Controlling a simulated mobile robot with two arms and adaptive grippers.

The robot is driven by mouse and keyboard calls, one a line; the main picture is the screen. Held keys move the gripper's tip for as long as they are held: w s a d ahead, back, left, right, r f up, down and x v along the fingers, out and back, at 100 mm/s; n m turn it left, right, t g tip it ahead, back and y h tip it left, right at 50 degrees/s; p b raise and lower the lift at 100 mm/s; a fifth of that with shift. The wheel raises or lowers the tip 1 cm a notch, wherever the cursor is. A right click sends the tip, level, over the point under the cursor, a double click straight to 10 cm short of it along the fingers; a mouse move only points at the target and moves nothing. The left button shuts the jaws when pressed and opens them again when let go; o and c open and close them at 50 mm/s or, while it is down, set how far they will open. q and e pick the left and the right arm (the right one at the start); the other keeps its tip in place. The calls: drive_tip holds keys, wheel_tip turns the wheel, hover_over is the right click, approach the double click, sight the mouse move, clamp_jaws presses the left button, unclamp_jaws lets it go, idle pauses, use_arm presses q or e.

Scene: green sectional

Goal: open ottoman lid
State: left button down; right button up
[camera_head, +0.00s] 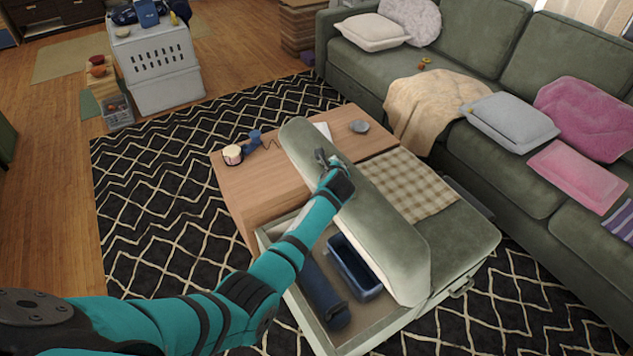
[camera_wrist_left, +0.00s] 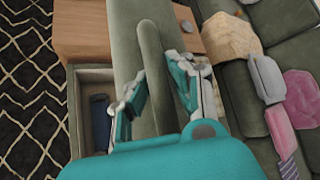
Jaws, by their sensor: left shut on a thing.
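The ottoman (camera_head: 340,338) has a green padded lid (camera_head: 395,235) that is tilted up, showing the storage space beneath. My left gripper (camera_head: 328,160) reaches in from the left and is shut on the raised edge of the lid. In the left wrist view, the lid's edge (camera_wrist_left: 151,75) runs between the two fingers of my left gripper (camera_wrist_left: 158,95). Inside the ottoman are a blue bin (camera_head: 352,268) and a dark blue rolled item (camera_head: 322,293). My right gripper is not in view.
A wooden tabletop (camera_head: 265,190) adjoins the ottoman, with a cup (camera_head: 232,155) and a small grey dish (camera_head: 359,126). A checkered cloth (camera_head: 412,183) lies on the other green cushion. The green sectional (camera_head: 480,160) stands close on the right. Patterned rug (camera_head: 150,200) is clear at left.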

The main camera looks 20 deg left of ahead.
use_arm(q)
drive_tip(key=shift+w+d+r, duration=0.2)
drive_tip(key=shift+w+d, duration=0.2)
drive_tip(key=shift+d, duration=0.15)
drive_tip(key=c, duration=1.2)
unclamp_jaws()
drive_tip(key=shift+w+r, duration=0.1)
drive_tip(key=shift+r, duration=0.05)
drive_tip(key=shift+o, duration=0.2)
drive_tip(key=shift+a, duration=0.1)
drive_tip(key=v, duration=1.2)
